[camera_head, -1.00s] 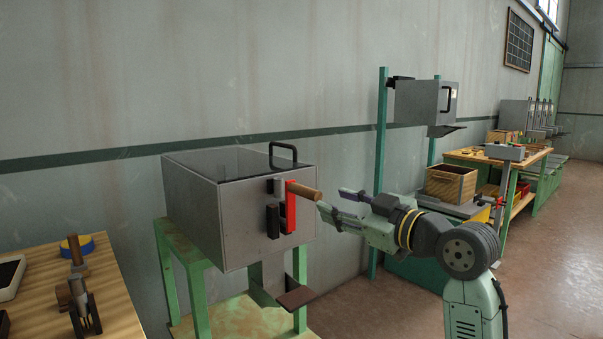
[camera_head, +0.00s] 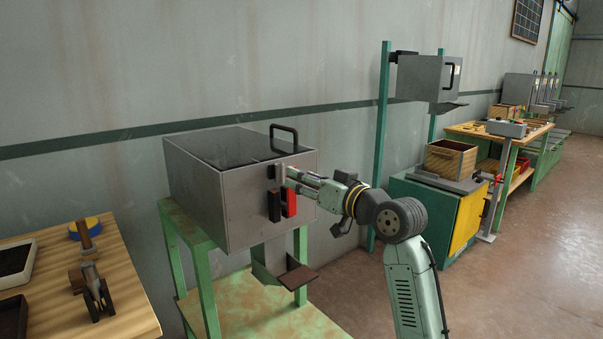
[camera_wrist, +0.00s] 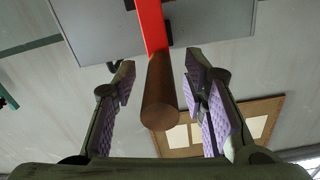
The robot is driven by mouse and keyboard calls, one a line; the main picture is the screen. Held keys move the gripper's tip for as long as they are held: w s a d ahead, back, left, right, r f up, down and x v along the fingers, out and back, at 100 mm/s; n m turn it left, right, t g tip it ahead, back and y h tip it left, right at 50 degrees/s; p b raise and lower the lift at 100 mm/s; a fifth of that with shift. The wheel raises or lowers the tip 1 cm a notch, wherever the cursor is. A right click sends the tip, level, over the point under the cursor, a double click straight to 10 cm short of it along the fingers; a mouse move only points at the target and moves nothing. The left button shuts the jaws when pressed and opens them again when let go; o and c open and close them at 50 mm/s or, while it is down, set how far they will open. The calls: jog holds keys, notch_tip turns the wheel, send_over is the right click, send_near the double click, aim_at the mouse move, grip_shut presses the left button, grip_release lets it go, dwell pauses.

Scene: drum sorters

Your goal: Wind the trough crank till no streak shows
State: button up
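The trough (camera_head: 215,205) is a grey metal box with a dark glassy top, standing on a green stand. Its crank has a red arm (camera_head: 289,204) on the front face, which also shows in the wrist view (camera_wrist: 151,25). The brown wooden crank handle (camera_wrist: 160,95) points toward my wrist camera; in the head view my gripper hides it. My gripper (camera_head: 293,174) is at the handle. In the wrist view its purple-padded fingers (camera_wrist: 160,62) stand open on either side of the handle, with gaps showing. No streak can be made out on the dark top.
A black upright grip (camera_head: 274,206) sits beside the red arm, and a black loop handle (camera_head: 284,137) rises from the top. A brown chute plate (camera_head: 301,277) juts out below. A wooden table (camera_head: 125,290) with tools stands left. A green cabinet (camera_head: 425,205) stands right.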

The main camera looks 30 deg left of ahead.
jog(key=shift+w+a, duration=0.25)
jog(key=shift+a, duration=0.45)
jog(key=shift+c, duration=0.5)
grip_shut()
